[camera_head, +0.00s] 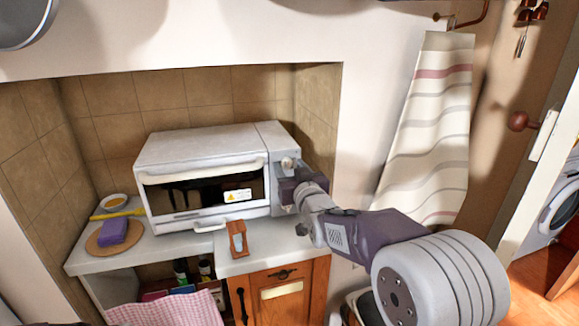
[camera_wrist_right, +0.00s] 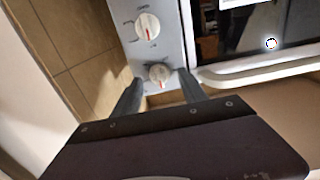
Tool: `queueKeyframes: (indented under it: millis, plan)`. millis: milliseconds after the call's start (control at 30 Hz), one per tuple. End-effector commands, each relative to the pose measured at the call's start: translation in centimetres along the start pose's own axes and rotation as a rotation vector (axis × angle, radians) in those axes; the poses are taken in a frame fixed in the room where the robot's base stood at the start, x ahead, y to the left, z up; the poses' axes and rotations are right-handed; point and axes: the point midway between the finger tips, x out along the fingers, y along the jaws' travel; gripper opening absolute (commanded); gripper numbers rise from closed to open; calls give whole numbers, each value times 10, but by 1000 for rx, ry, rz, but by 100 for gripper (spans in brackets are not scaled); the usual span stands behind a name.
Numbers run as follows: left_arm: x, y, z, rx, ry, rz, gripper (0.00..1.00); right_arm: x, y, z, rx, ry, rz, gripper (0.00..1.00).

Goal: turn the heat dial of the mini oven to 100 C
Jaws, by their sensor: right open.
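The mini oven (camera_head: 200,150) is white and stands on the counter in the tiled niche. Its control panel (camera_wrist_right: 175,45) shows upside down in the right wrist view, with two round white dials bearing red marks. One dial (camera_wrist_right: 158,72) lies between the tips of my right gripper (camera_wrist_right: 159,78); contact cannot be told. The other dial (camera_wrist_right: 147,27) is farther from the fingers. The upper dial (camera_head: 288,163) shows in the head view, just above my right gripper (camera_head: 288,190), which hides the lower panel. The gripper is open. The dial lettering is too small to read.
The oven door handle (camera_wrist_right: 255,68) runs close beside my right fingers. A purple sponge (camera_head: 113,231) lies on a round board at left. A striped towel (camera_head: 430,130) hangs at right.

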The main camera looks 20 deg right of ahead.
Motion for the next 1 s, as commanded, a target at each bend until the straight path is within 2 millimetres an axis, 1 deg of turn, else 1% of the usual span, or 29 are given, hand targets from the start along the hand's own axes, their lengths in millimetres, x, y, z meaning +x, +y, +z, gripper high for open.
queueKeyframes:
  millis: [100,300,333,367,400,500,767,1000]
  plan:
    - [-1,0,0,0,0,0,36,6,0,0,0,0,0,50]
    - [-1,0,0,0,0,0,36,6,0,0,0,0,0,50]
    - [-1,0,0,0,0,0,36,6,0,0,0,0,0,44]
    - [-1,0,0,0,0,0,36,6,0,0,0,0,0,36]
    - [-1,0,0,0,0,0,36,6,0,0,0,0,0,25]
    - [-1,0,0,0,0,0,36,6,0,0,0,0,0,0]
    - [1,0,0,0,0,0,36,6,0,1,19,0,0,0]
    - [9,0,1,0,0,0,36,6,1,3,138,-1,0,0]
